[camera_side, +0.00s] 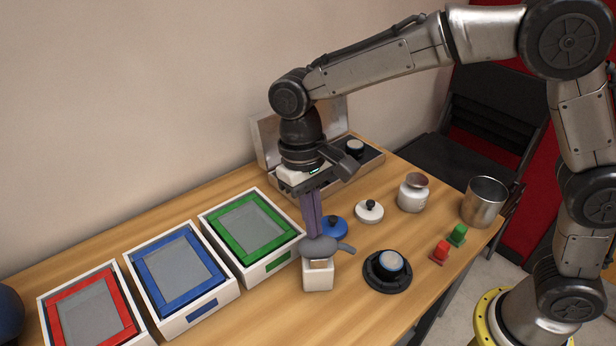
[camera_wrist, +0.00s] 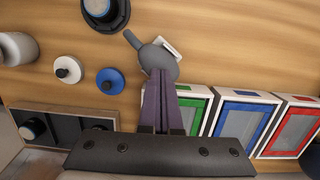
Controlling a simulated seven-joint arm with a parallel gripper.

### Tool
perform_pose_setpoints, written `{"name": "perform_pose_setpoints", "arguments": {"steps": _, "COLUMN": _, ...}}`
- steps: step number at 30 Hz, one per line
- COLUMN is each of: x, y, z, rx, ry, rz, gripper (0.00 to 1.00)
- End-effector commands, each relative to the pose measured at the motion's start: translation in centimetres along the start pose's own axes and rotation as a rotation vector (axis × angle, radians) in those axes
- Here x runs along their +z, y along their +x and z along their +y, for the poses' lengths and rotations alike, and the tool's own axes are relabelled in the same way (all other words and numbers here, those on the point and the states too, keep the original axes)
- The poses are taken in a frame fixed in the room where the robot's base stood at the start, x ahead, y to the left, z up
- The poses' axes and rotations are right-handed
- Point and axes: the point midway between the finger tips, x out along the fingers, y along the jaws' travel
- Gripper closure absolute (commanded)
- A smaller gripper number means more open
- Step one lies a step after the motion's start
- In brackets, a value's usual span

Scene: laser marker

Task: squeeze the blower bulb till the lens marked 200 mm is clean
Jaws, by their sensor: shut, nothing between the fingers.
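The grey blower bulb (camera_side: 320,248) rests on a small white stand (camera_side: 318,277), its nozzle pointing right toward a lens (camera_side: 390,261) in a black round holder (camera_side: 387,284). The bulb also shows in the wrist view (camera_wrist: 160,62). My gripper (camera_side: 314,236), with long purple fingers, points down at the top of the bulb. Its fingers are together with nothing between them; whether the tips touch the bulb I cannot tell. A second lens (camera_side: 355,147) sits in the open case (camera_side: 373,163) at the back. No 200 mm mark is readable, and dust cannot be made out.
Red, blue and green framed trays (camera_side: 180,268) stand at left. A blue lid (camera_side: 333,227), a white lid (camera_side: 369,211), a white jar (camera_side: 413,193) and a metal cup (camera_side: 484,202) stand at right. Red (camera_side: 440,250) and green (camera_side: 457,235) buttons are near the edge.

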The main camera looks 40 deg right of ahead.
Motion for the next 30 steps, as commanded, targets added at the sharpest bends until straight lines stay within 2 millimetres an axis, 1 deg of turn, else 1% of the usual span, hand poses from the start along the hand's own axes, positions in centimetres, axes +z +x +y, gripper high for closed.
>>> {"name": "perform_pose_setpoints", "arguments": {"steps": 1, "x": -0.1, "y": -1.2, "z": -0.1, "rx": -0.004, "ry": 0.000, "rz": 0.007, "gripper": 1.00}}
{"name": "perform_pose_setpoints", "arguments": {"steps": 3, "x": -0.1, "y": -2.9, "z": -0.1, "rx": -0.005, "ry": 0.000, "rz": 0.009, "gripper": 1.00}}
{"name": "perform_pose_setpoints", "arguments": {"steps": 9, "x": -0.1, "y": -7.3, "z": -0.1, "rx": -0.005, "ry": 0.000, "rz": 0.008, "gripper": 1.00}}
{"name": "perform_pose_setpoints", "arguments": {"steps": 12, "x": -0.1, "y": -9.1, "z": -0.1, "rx": -0.005, "ry": 0.000, "rz": 0.007, "gripper": 1.00}}
{"name": "perform_pose_setpoints", "arguments": {"steps": 15, "x": -0.1, "y": -10.5, "z": -0.1, "rx": -0.005, "ry": 0.000, "rz": 0.007, "gripper": 1.00}}
{"name": "perform_pose_setpoints", "arguments": {"steps": 18, "x": 0.0, "y": -11.4, "z": 0.0, "rx": -0.004, "ry": 0.000, "rz": 0.006, "gripper": 1.00}}
{"name": "perform_pose_setpoints", "arguments": {"steps": 21, "x": 0.0, "y": -11.8, "z": 0.0, "rx": -0.003, "ry": 0.000, "rz": 0.004, "gripper": 1.00}}
{"name": "perform_pose_setpoints", "arguments": {"steps": 30, "x": 0.1, "y": -12.0, "z": 0.0, "rx": -0.003, "ry": 0.000, "rz": 0.004, "gripper": 1.00}}
